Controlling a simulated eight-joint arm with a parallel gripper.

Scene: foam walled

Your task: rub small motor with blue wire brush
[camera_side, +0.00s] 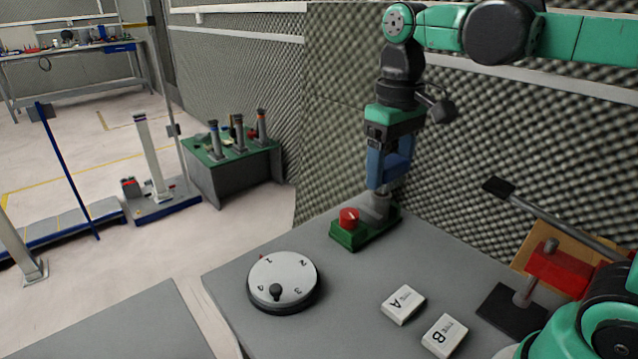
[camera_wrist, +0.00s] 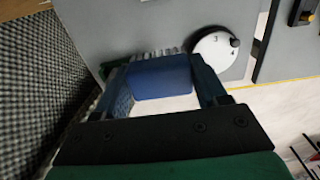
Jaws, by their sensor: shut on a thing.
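My gripper (camera_side: 390,168) points down over the back of the grey table and is shut on the blue wire brush (camera_wrist: 160,80). In the wrist view the brush's blue body spans between my two fingers, with a grey bristled edge showing beyond it. Below the gripper in the side view stands a green base (camera_side: 352,238) with a red round knob (camera_side: 348,217) and a grey cylindrical part (camera_side: 379,207), which may be the small motor. The brush end is close to the grey part; I cannot tell whether they touch.
A round white dial (camera_side: 283,278) with numbers lies at the table's left. Two white blocks marked A (camera_side: 403,304) and B (camera_side: 444,335) lie at the front. A red clamp-like device (camera_side: 560,268) stands at the right. A foam wall (camera_side: 480,130) rises close behind the gripper.

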